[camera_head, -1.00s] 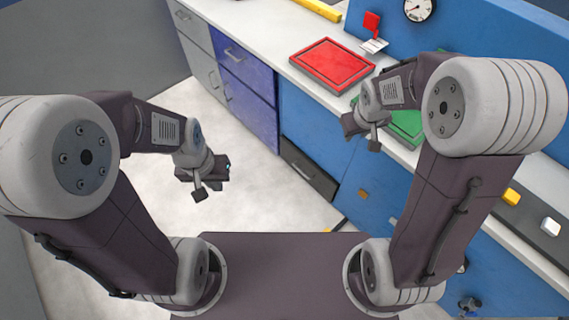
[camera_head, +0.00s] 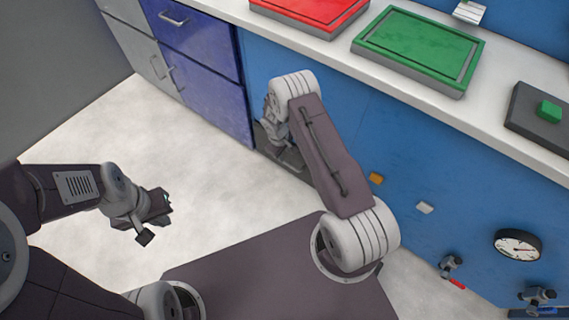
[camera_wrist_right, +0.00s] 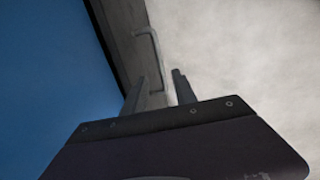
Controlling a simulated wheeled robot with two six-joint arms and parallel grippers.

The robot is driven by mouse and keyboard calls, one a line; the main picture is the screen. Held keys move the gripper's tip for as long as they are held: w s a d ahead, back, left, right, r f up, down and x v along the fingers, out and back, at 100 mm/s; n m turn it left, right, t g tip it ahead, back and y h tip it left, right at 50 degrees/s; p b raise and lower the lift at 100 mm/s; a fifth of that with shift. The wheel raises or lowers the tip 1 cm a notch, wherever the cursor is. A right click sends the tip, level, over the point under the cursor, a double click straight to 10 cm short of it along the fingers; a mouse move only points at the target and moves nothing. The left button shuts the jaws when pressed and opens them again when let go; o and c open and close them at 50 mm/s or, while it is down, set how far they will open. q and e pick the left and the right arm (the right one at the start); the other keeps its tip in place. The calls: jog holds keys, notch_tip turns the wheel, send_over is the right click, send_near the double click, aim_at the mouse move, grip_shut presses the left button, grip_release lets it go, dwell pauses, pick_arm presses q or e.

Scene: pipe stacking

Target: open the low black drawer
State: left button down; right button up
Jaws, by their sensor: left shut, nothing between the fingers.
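The low black drawer (camera_head: 262,140) is at the foot of the blue counter in the head view, mostly hidden behind my right arm. In the right wrist view its dark grey front (camera_wrist_right: 122,30) runs up from the fingers, with a bar handle (camera_wrist_right: 156,50) on it. My right gripper (camera_wrist_right: 160,93) is open, its fingers apart, close to the drawer front; the handle shows just beyond the fingertips, and I cannot tell whether they touch it. My left gripper (camera_head: 154,220) is shut and empty over the pale floor, away from the drawer.
Blue-purple drawers (camera_head: 205,75) and grey drawers (camera_head: 140,50) stand left of the black one. The white counter (camera_head: 330,62) carries a red tray (camera_head: 310,12) and a green tray (camera_head: 418,48). A gauge (camera_head: 517,244) is on the blue front. Floor at left is clear.

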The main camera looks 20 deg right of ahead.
aim_at(286, 163)
jog(key=f+b, duration=0.1)
jog(key=f, duration=0.1)
jog(key=d+f+b, duration=0.1)
jog(key=f, duration=0.2)
jog(key=f+b, duration=0.1)
jog(key=f, duration=0.2)
jog(key=shift+w+d+b, duration=0.15)
jog(key=shift+w+b, duration=0.2)
jog(key=shift+b, duration=0.05)
grip_shut()
jog(key=shift+r, duration=0.1)
dwell(0.6)
